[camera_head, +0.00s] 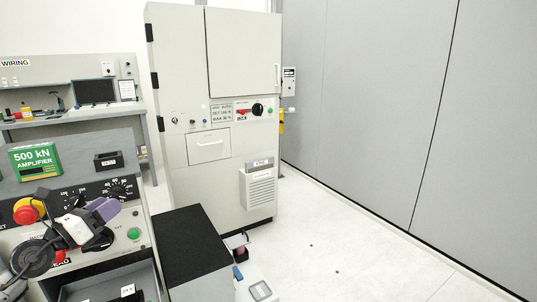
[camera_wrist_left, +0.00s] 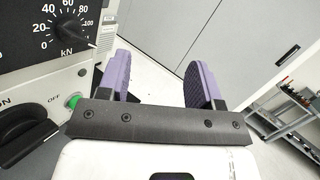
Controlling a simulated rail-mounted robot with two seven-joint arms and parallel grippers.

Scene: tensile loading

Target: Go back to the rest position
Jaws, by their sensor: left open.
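My left gripper (camera_head: 106,208) is in the lower left of the head view, in front of the control panel (camera_head: 140,218) with its dials and green button. Its purple fingers are apart with nothing between them, as the left wrist view (camera_wrist_left: 155,85) shows. In that view the kN dial (camera_wrist_left: 65,25) and the green button (camera_wrist_left: 74,102) lie to the left of the fingers. The gripper hides part of the panel in the head view. My right gripper is in neither view.
A green 500 kN amplifier box (camera_head: 35,160) sits on top of the panel unit. A black-topped block (camera_head: 190,240) stands beside it. A tall grey cabinet (camera_head: 210,180) is behind. A few small items lie on the floor near the block. White floor (camera_head: 350,245) is clear at right.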

